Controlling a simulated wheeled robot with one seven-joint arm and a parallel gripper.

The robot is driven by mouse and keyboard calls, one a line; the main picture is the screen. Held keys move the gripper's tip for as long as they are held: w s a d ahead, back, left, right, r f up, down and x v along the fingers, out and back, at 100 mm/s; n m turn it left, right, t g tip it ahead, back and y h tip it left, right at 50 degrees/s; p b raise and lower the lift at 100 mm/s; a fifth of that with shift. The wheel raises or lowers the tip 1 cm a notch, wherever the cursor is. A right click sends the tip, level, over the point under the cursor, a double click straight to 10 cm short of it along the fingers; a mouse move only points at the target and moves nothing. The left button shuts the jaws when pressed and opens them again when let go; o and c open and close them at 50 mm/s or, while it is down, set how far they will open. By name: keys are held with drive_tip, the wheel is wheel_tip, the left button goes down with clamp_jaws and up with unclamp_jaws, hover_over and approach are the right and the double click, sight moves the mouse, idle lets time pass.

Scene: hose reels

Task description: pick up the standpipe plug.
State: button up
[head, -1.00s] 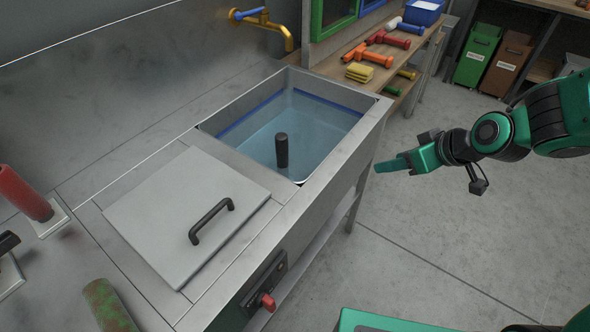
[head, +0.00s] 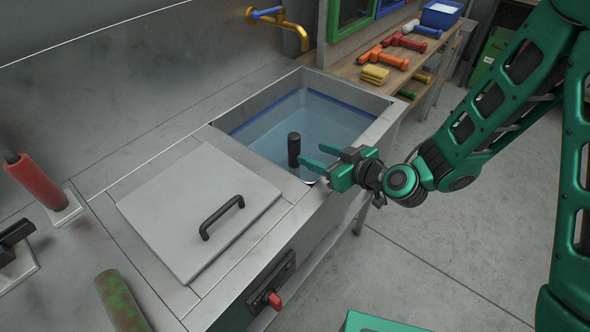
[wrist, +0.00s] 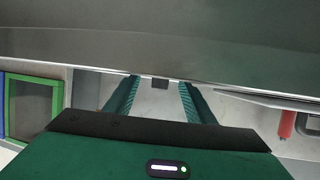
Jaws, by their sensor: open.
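The standpipe plug (head: 294,150) is a black upright cylinder standing in the water-filled sink basin (head: 375,135), near its front side. My gripper (head: 311,153) is over the basin's front right rim in the head view, its two green fingers spread and pointing left at the plug. The fingers look empty, with the plug just beyond their tips. In the wrist view a small dark block (wrist: 160,84), which looks like the plug, shows between the tips of my gripper (wrist: 160,79). The plug's lower part is under water.
A grey lid (head: 185,215) with a black handle lies left of the basin. A brass tap (head: 290,25) with a blue lever is behind it. A red cylinder (head: 38,183) stands at left.

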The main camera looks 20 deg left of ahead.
sight(299, 148)
drive_tip(key=shift+x, duration=3.9)
drive_tip(key=shift+s+a+r, duration=0.15)
clamp_jaws()
